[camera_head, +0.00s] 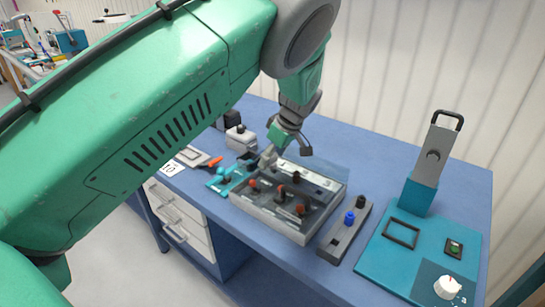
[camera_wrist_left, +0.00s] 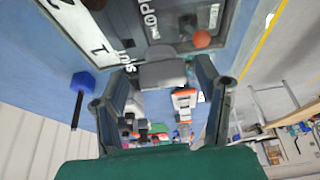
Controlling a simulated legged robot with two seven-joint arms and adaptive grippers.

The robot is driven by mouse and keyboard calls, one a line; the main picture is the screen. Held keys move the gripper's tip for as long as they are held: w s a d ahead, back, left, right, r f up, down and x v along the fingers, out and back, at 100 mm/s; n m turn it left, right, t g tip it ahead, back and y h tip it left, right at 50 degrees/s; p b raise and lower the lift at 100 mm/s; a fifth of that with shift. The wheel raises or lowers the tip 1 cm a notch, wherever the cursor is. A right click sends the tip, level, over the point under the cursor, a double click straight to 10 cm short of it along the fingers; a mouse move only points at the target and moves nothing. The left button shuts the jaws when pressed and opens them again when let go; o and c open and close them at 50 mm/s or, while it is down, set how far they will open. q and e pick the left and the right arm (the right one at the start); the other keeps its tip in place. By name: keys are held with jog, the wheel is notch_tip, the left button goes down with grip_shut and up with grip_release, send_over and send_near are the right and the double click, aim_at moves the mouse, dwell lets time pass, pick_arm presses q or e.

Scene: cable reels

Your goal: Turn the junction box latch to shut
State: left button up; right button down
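A grey tab, apparently the latch (camera_wrist_left: 162,72), sticks out from the box edge. My left gripper (camera_head: 268,156) is at the far left edge of the box. In the wrist view its two fingers (camera_wrist_left: 163,75) stand apart, on either side of the grey tab, with visible gaps. Contact cannot be told. My right gripper is not in view.
A teal stand with a grey handle piece (camera_head: 425,165) and a white dial (camera_head: 447,287) is at the right. A grey strip with blue and black knobs (camera_head: 345,230) lies between.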

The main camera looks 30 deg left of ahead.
pick_arm(q)
jog(key=shift+d+r, duration=0.2)
jog(key=shift+r, duration=0.25)
jog(key=v, duration=1.1)
jog(key=shift+w+d+f, duration=0.1)
jog(key=shift+w+d, duration=0.05)
